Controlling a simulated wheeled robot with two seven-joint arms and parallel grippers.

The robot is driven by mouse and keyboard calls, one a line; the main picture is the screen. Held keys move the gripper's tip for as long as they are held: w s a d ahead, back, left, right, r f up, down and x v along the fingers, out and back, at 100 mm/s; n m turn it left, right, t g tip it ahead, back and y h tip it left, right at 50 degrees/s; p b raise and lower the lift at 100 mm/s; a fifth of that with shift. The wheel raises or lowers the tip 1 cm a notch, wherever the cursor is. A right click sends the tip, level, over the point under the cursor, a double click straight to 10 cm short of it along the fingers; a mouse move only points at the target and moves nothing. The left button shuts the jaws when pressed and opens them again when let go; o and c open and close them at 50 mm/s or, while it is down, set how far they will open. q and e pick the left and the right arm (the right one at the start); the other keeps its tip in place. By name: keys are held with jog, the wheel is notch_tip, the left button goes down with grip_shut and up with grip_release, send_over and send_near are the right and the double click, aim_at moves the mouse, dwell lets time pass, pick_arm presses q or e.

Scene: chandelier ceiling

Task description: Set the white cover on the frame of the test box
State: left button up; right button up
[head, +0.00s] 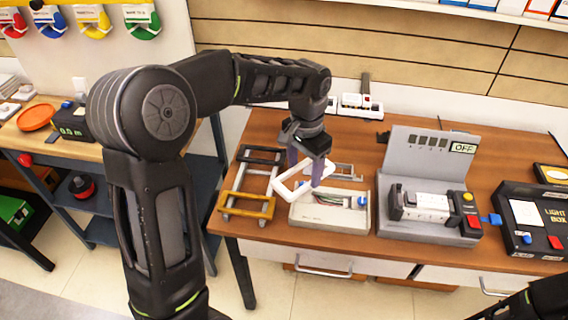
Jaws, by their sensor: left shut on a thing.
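My left gripper (312,178) points down over the wooden table (355,257) and is shut on the white cover (287,192), a hollow rectangular rim. The cover is held tilted, above the left end of a pale open box (345,224) with wires and a blue part inside. I cannot tell whether the cover touches that box. To the right stands a grey unit with an OFF sign (408,152), which holds a white socket strip (430,207) in a dark frame (398,200). My right gripper is out of view; only a bit of dark arm shows at the lower right.
A rack with black and yellow bars (247,205) stands left of the pale box. Grey frames (345,171) lie behind it. A black light box (530,218) is at the right, and a white power strip (360,105) is at the back. Bare tabletop shows along the front.

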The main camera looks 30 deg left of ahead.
pick_arm(q)
jog(key=d+f+n+b, duration=0.1)
jog(key=f+b, duration=0.2)
jog(key=f, duration=0.1)
jog(key=w+d+f+n+b, duration=0.1)
jog(key=d+f+b, duration=0.1)
jog(key=f+b, duration=0.1)
jog(key=w+d+f+n+b, duration=0.1)
jog(key=f+n+b, duration=0.1)
jog(key=f, duration=0.3)
jog(key=shift+w+d+f+b, duration=0.15)
jog(key=shift+w+f+b, duration=0.1)
jog(key=shift+b, duration=0.6)
jog(key=shift+r, duration=0.1)
